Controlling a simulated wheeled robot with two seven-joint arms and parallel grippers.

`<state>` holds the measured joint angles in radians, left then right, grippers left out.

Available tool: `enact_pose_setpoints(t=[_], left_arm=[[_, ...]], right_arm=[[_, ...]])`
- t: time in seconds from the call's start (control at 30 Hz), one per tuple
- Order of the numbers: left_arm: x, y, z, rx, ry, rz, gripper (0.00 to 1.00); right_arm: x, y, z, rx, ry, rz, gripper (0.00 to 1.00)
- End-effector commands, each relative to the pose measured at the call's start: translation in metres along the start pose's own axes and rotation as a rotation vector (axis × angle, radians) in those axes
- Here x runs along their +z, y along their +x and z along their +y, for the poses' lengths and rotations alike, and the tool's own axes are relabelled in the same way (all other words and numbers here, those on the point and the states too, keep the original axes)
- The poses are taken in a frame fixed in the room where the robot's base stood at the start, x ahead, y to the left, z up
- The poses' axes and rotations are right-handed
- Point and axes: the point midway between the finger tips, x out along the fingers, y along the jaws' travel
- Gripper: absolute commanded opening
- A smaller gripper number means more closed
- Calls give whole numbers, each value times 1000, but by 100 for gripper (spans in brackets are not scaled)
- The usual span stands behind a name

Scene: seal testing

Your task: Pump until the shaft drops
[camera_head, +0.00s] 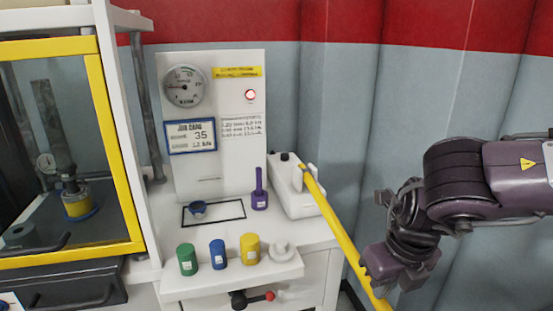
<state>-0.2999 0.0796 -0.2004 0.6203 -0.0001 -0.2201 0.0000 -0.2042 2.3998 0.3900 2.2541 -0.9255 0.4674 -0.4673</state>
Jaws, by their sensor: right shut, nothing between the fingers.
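The pump is a white unit (292,195) on the right end of the bench. Its long yellow handle (336,222) slopes down to the lower right. My right gripper (376,284) is shut and empty at the handle's lower end, covering part of it; I cannot tell whether it touches. The grey shaft (50,120) stands inside the yellow-framed test chamber (104,140) at the left, above a yellow piece (77,206) on a blue ring. The round pressure gauge (184,86) is on the white panel, its reading too small to be sure of. My left gripper is out of view.
A red lamp (250,95) and a job card (191,136) reading 35 are on the panel. Green (187,259), blue (218,254) and yellow (250,248) containers and a white ring stand on the front shelf. A purple tool (259,192) stands beside the pump. A grey-and-red wall is behind.

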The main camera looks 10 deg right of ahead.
Motion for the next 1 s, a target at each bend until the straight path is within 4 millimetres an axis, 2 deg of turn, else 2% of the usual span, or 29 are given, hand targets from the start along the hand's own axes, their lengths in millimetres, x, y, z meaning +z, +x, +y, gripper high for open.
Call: enact_pose_setpoints(t=[0.2, 0.27, 0.7, 0.83, 1.0], left_arm=[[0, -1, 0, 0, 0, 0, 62], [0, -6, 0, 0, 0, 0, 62], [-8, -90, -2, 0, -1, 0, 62], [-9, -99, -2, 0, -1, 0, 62], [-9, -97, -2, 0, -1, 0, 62]], right_arm=[[-1, -1, 0, 0, 0, 3, 0], [1, -7, 0, -1, 0, 2, 0], [29, -117, 0, -1, 0, -1, 0], [32, -130, 0, -1, 0, 2, 0], [32, -129, 0, 0, 0, 3, 0]])
